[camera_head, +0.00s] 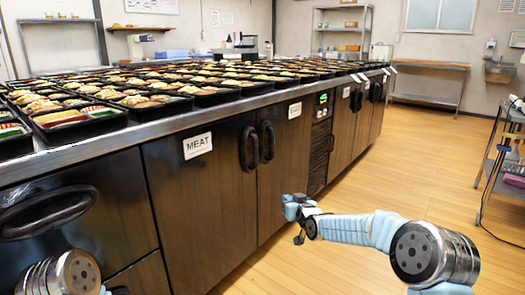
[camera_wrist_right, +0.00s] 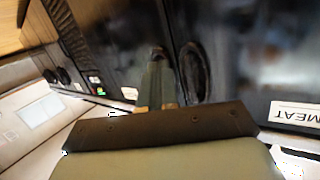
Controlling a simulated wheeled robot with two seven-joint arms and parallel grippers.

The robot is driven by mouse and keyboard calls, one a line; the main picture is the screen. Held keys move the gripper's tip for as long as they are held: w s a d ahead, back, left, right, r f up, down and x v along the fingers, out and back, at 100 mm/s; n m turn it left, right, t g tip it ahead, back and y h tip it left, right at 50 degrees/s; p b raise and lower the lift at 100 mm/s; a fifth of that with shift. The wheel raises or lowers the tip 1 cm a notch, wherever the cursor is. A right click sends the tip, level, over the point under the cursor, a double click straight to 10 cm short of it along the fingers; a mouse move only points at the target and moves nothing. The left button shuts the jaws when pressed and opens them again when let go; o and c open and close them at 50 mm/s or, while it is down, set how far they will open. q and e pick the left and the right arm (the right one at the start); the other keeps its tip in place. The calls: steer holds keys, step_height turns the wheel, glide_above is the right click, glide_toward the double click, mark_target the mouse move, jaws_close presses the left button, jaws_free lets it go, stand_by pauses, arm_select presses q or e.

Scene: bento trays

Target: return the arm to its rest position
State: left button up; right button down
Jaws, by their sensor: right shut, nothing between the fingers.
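My right arm reaches in from the lower right of the head view, and its gripper (camera_head: 300,236) hangs in front of the dark cabinet doors, below counter height. In the right wrist view the fingers of my right gripper (camera_wrist_right: 157,60) are together with nothing between them, pointing toward the cabinet front and its door handle (camera_wrist_right: 193,62). Part of my left arm (camera_head: 68,274) shows at the lower left of the head view. My left gripper is not in view.
A steel counter (camera_head: 150,129) carries many black bento trays (camera_head: 80,122) with food. Its cabinet below bears a MEAT label (camera_head: 198,144) and black handles (camera_head: 258,145). A cart (camera_head: 500,165) stands at the right edge.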

steer(key=s+a+f+m+g+p, duration=0.15)
steer(key=s+f+g+p, duration=0.5)
steer(key=s+f, duration=1.5)
steer(key=s+f+m+g+p, duration=0.1)
steer(key=s+g, duration=0.3)
steer(key=s, duration=0.8)
steer(key=s+f+m+g+p, duration=0.1)
steer(key=s+f+g, duration=0.2)
steer(key=s, duration=1)
steer(key=shift+f+m+g, duration=0.35)
steer(key=shift+f, duration=0.05)
